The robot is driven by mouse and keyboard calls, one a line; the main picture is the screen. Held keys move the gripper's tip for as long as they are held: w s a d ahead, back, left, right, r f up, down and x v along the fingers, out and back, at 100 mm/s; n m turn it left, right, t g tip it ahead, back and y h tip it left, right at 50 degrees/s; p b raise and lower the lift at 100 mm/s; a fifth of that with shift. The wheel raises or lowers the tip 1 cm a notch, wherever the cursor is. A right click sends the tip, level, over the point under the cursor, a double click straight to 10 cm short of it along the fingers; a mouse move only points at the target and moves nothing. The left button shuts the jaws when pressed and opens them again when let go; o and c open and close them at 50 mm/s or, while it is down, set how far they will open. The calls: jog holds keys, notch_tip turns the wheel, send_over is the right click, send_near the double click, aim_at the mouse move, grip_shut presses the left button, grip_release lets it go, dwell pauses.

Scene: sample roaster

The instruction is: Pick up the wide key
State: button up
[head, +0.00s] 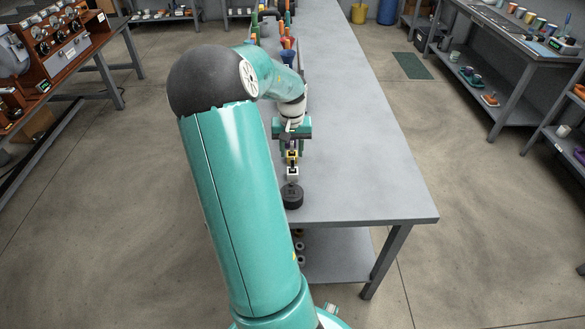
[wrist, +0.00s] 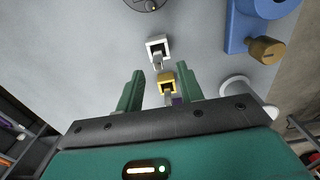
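My gripper (head: 291,146) hangs over the grey bench, fingers pointing down. In the wrist view my gripper (wrist: 160,80) is open, with a green finger on either side and a clear gap between them. A yellow square-headed piece (wrist: 167,80) with a grey shank shows between the fingers, not visibly touching either. A white square-headed piece (wrist: 158,48) of similar form sits just beyond the fingertips. In the head view the yellow piece (head: 292,155) is just below my gripper and the white one (head: 292,172) is nearer the camera. I cannot tell which is the wide key. A purple bit (wrist: 177,101) is mostly hidden.
A dark round object (head: 291,195) stands near the bench's front edge, beyond the white piece. The wrist view shows a blue fixture (wrist: 262,18) with a brass knob (wrist: 266,50) and a white ring (wrist: 235,88) at right. The bench top (head: 365,150) is clear to the right.

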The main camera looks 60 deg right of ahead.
aim_at(292, 158)
notch_tip(292, 158, down, 5)
jog(key=shift+s+r, duration=0.1)
jog(key=shift+s, duration=0.05)
grip_shut()
jog(key=shift+r, duration=0.1)
